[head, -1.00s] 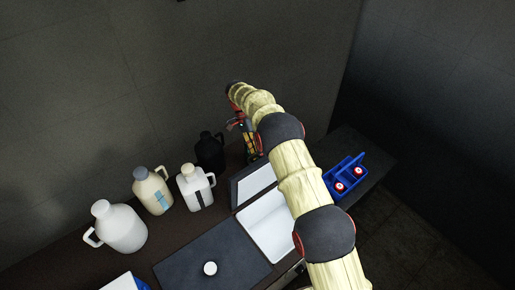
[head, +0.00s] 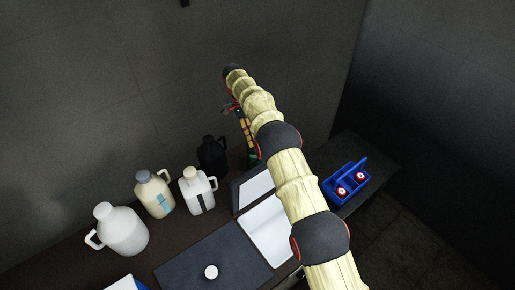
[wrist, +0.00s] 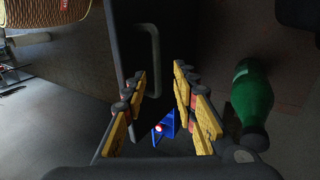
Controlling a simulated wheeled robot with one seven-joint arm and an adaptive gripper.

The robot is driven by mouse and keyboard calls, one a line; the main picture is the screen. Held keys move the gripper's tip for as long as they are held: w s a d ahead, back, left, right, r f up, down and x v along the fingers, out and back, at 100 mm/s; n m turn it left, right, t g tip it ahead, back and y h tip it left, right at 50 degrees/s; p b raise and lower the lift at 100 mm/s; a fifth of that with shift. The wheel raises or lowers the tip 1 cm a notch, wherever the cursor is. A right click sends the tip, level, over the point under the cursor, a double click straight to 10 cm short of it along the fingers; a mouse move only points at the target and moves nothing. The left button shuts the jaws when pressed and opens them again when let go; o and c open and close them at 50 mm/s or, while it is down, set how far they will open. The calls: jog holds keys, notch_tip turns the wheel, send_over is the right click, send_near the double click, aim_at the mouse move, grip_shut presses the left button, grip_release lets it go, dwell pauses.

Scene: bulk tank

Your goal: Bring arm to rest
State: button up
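My gripper (head: 244,125) is at the far end of my raised arm, above the back of the counter and in front of the dark wall. In the wrist view my gripper (wrist: 160,74) has its two yellow-padded fingers apart, with nothing held between them. A blue case with a red-and-white item (wrist: 164,126) shows far beyond, through the gap. My arm hides part of the counter in the head view.
Several jugs stand along the counter's left, including a white jug (head: 122,230) and a black jug (head: 212,154). The open blue case (head: 345,182) lies right of my arm. A green bottle (wrist: 252,95) is right of my fingers in the wrist view.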

jog(key=shift+w+a+r, duration=0.1)
jog(key=shift+r, duration=0.25)
dwell(0.3)
